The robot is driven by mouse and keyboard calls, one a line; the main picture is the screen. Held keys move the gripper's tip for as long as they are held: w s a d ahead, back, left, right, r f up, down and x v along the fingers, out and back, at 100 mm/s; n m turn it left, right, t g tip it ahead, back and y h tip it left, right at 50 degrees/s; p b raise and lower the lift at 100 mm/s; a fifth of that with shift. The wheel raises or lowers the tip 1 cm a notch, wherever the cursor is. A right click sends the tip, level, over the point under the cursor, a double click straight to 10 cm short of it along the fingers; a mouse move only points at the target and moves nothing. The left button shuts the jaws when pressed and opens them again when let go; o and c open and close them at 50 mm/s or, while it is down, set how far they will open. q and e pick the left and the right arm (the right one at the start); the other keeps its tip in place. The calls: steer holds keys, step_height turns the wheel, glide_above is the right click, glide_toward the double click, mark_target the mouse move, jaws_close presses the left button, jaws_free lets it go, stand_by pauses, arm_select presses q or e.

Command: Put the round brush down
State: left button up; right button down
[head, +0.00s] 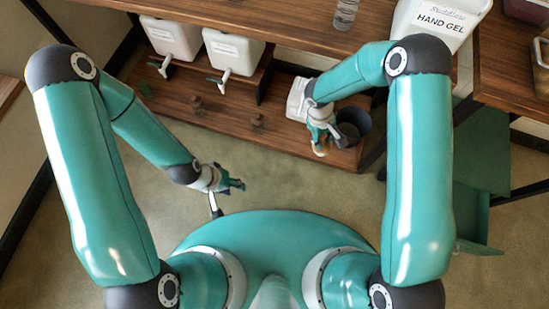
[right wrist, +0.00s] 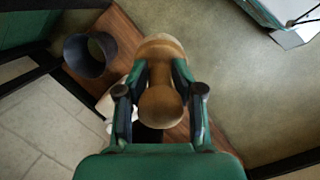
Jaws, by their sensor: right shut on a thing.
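The round brush (right wrist: 162,103) has a pale wooden body with a rounded knob and a wider round end. My right gripper (right wrist: 160,80) is shut on it, with one finger on each side of its narrower middle. In the head view the brush (head: 320,151) shows as a small tan tip below my right gripper (head: 319,138), at the front of the low wooden shelf (head: 230,125). I cannot tell whether the brush touches the shelf. My left gripper (head: 234,184) hangs over the floor, away from the brush; its fingers are too small to read.
A dark cup (head: 354,121) stands on the low shelf right beside my right gripper; it also shows in the right wrist view (right wrist: 88,55). A white item (head: 297,97) lies behind the gripper. White tap containers (head: 232,50) and a hand gel container (head: 440,22) stand higher up.

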steer(key=s+a+f+n+y+b, duration=0.15)
steer(key=a+f+n+b, duration=0.25)
steer(key=f+b, duration=0.4)
steer(key=s+a+f+n+t+b, duration=0.15)
steer(key=a+f+n+b, duration=0.35)
steer(key=f, duration=0.5)
steer(key=s+a+f+n+y+b, duration=0.1)
steer(key=s+a+f+n+b, duration=0.25)
steer(key=f+b, duration=0.4)
steer(key=shift+n, duration=0.25)
steer(key=f+b, duration=0.2)
steer(key=f, duration=0.4)
steer(key=f+b, duration=0.3)
steer(key=f, duration=0.4)
steer(key=f+b, duration=0.3)
steer(key=f, duration=0.4)
steer(key=shift+w+a+f, duration=0.2)
steer(key=shift+w+a, duration=0.15)
steer(key=shift+w, duration=0.05)
steer(key=shift+r, duration=0.1)
steer(key=shift+f, duration=0.2)
steer(key=c, duration=0.7)
jaws_free()
steer(key=shift+r, duration=0.1)
